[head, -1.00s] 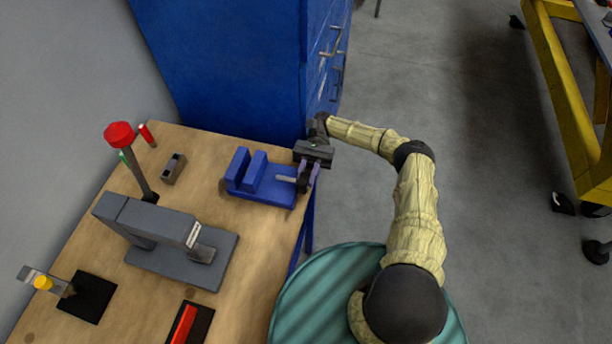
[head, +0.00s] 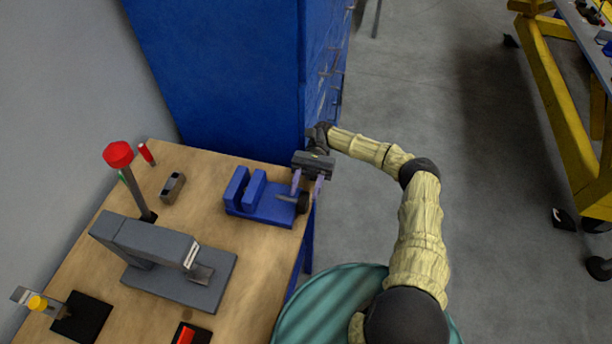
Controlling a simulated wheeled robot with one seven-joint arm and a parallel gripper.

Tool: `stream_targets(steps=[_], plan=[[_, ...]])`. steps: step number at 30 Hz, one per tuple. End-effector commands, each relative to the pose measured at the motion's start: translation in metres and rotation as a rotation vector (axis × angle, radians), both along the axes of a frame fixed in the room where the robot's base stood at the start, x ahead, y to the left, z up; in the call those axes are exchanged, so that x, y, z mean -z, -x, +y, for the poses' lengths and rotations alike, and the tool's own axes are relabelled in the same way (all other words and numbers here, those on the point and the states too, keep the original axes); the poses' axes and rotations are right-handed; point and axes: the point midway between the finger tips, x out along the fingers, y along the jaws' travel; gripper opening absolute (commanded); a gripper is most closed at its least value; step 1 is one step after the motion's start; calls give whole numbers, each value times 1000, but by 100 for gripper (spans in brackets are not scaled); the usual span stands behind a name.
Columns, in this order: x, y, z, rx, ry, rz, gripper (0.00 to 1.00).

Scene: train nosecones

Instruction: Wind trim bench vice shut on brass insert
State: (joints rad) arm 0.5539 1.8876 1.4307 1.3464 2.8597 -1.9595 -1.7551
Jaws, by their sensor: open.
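The blue bench vice (head: 262,206) sits near the right edge of the wooden bench, with a gap showing between its two upright jaws. Its screw (head: 287,198) points right to a dark round handle (head: 303,203) at the bench edge. My gripper (head: 307,188) is at the handle end, its fingers pointing down, apart, on either side of or just above the handle; I cannot tell whether they touch it. My gripper is open. I cannot make out a brass insert between the jaws.
A grey press (head: 165,260) with a red-knobbed lever (head: 118,155) stands left of the vice. A small grey block (head: 173,187) lies behind it. A yellow-knobbed clamp (head: 38,303) and a red item (head: 186,335) are at the front. A blue cabinet (head: 225,80) stands close behind the bench.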

Motion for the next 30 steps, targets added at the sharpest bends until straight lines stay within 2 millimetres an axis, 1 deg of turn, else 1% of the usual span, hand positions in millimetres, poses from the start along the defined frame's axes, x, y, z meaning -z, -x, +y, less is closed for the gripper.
stream_targets(steps=[1,3,9,14,24,26,30], plan=[[-10,0,-1,1,-5,-2,42],[-22,0,-1,1,-4,-1,42],[-49,0,-1,3,-2,-1,42],[-58,0,-2,4,2,-1,42],[-59,-1,-2,5,2,0,42],[-63,-1,-2,5,3,0,42],[-79,-1,-2,6,4,-1,42]])
